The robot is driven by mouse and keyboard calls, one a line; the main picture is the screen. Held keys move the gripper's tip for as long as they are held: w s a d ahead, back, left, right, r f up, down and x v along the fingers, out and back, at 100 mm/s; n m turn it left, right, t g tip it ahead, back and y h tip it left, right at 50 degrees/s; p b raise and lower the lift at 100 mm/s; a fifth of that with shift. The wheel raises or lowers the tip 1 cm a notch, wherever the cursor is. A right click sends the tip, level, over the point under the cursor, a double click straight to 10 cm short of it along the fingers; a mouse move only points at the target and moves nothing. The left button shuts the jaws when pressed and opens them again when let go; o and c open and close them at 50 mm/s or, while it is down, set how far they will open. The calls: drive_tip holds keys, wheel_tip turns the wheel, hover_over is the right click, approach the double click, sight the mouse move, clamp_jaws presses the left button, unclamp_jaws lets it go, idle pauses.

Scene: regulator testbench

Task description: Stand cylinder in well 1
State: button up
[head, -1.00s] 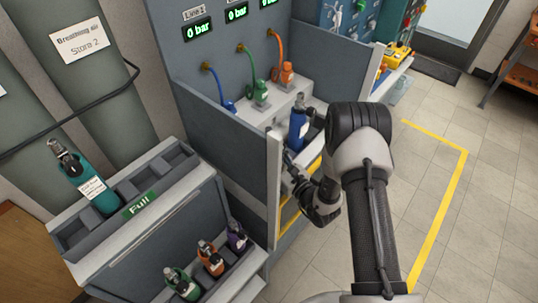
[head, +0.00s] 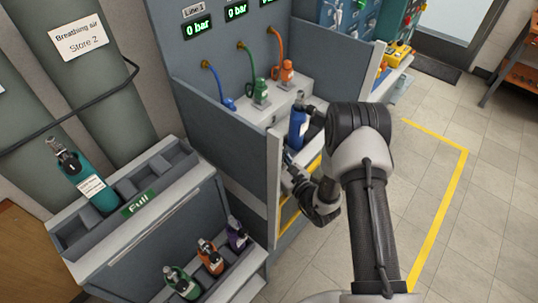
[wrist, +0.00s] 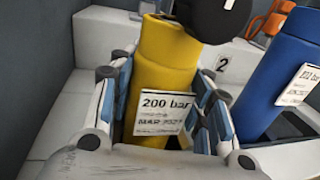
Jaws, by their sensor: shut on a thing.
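The yellow cylinder (wrist: 168,55) fills the middle of the wrist view, with a white "200 bar" label on its side. My gripper (wrist: 163,85) is shut on it, one finger on each side. The cylinder looks roughly upright, leaning slightly in the picture. Its lower end is hidden by my gripper, so I cannot tell whether it is in a well. A dark round part covers its top right. In the head view my gripper (head: 289,163) is beside the bench's side panel, and I cannot make out the yellow cylinder there. The well 1 mark does not show.
A blue cylinder (wrist: 282,75) stands in a dark well close on the right, also in the head view (head: 298,127). A number 2 plate (wrist: 222,64) is on the white block behind. The grey side panel (head: 274,190) and blue, green and orange hoses (head: 276,55) are nearby.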

drive_tip(key=shift+f, duration=0.15)
drive_tip(key=o, duration=1.1)
drive_tip(key=shift+c, duration=0.2)
drive_tip(key=o, duration=0.3)
drive_tip(key=shift+f, duration=0.15)
drive_tip(key=v, duration=1.2)
